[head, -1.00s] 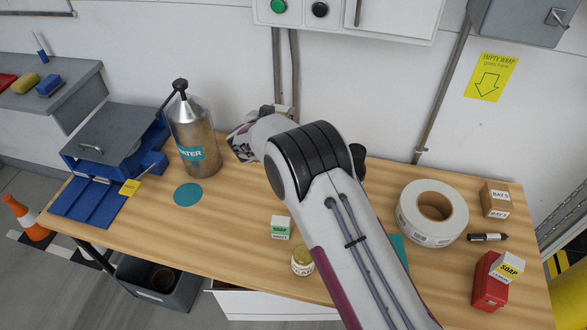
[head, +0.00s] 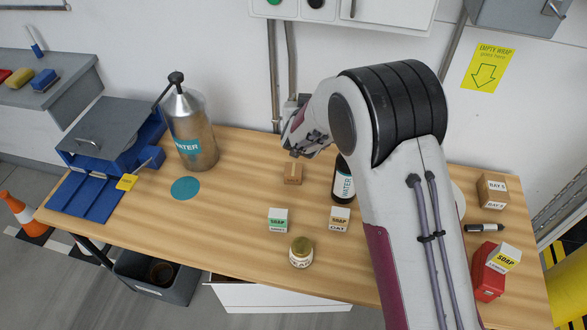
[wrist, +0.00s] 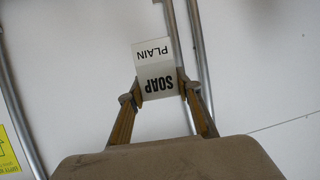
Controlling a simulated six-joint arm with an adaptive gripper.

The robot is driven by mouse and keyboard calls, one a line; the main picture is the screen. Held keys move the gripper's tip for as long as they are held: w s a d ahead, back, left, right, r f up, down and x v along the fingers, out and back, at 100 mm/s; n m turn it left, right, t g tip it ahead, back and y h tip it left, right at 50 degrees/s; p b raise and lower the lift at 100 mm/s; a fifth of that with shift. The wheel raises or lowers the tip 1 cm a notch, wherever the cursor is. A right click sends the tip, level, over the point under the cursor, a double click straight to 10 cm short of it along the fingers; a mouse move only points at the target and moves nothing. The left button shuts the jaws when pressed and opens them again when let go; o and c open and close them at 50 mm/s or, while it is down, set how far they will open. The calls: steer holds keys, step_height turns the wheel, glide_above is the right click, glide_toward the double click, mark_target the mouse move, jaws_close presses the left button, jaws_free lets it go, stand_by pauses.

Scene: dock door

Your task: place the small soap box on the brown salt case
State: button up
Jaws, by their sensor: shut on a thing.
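My gripper (wrist: 158,94) is shut on a small white and grey soap box (wrist: 155,68) marked SOAP PLAIN, held between both fingertips in the wrist view. In the head view my gripper (head: 303,138) is above the back middle of the table, near the wall. The held box cannot be made out clearly there. A small brown case (head: 292,174) with a pale strip on top sits on the table just below my gripper. Its label is not readable, so I cannot confirm that it says salt. The gripper is apart from it.
A dark water bottle (head: 344,182) stands right of the brown case. Soap boxes (head: 278,220) (head: 339,219) and a jar (head: 301,252) stand in front. A steel water can (head: 194,135) is left. A red case (head: 489,276) bears another soap box (head: 506,257).

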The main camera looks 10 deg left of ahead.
steer(key=shift+s+d, duration=0.2)
steer(key=shift+s, duration=0.2)
steer(key=s+a+f+n+y, duration=0.1)
steer(key=s+f+n+y, duration=0.1)
steer(key=s, duration=0.5)
steer(key=shift+s+a+f+n+g+y, duration=0.25)
steer(key=shift+a+f+y, duration=0.2)
steer(key=shift+f, duration=0.45)
steer(key=shift+f, duration=0.1)
glide_above(293, 169)
step_height(293, 169, down, 6)
steer(key=shift+f, duration=1.9)
steer(key=shift+f, duration=0.1)
